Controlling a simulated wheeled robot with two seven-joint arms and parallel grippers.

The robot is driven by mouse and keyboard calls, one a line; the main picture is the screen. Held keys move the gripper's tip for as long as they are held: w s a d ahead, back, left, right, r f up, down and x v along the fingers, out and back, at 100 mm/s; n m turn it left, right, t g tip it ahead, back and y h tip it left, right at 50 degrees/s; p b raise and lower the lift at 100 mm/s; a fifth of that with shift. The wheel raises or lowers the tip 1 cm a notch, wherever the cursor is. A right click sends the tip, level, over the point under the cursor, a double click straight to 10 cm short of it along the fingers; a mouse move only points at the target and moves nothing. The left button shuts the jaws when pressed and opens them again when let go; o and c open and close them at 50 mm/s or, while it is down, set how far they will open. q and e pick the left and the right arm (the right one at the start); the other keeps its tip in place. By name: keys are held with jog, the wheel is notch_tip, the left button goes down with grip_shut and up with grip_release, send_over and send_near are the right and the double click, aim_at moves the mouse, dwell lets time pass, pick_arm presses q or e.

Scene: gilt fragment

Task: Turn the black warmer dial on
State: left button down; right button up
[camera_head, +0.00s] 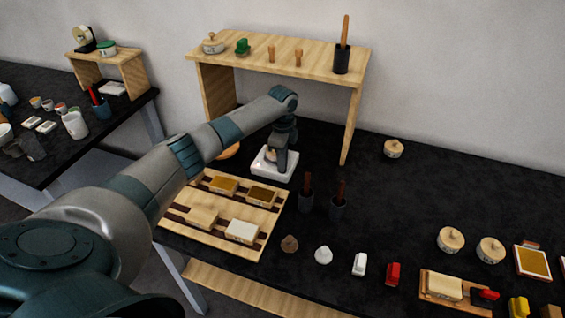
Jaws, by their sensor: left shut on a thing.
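A small white square warmer (265,168) stands on the black tabletop under the front of the wooden shelf, behind the slatted wooden tray. My left arm reaches in from the left, and my left gripper (279,163) points down at the top of the warmer. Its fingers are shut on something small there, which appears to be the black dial. The dial itself is hidden by the dark fingers, so its turn position cannot be told. My right gripper is not in view.
The slatted wooden tray (215,236) with several blocks lies in front of the warmer. A wooden shelf (300,57) stands behind. The tabletop right of the shelf is mostly clear.

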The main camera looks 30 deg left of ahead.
pick_arm(q)
jog(key=shift+r, duration=0.1)
dwell(0.4)
jog(key=c, duration=1.9)
grip_release()
jog(key=shift+o, duration=0.2)
jog(key=shift+r, duration=0.1)
notch_tip(320, 180, up, 17)
jog(key=b, duration=0.5)
jog(key=shift+r, duration=0.15)
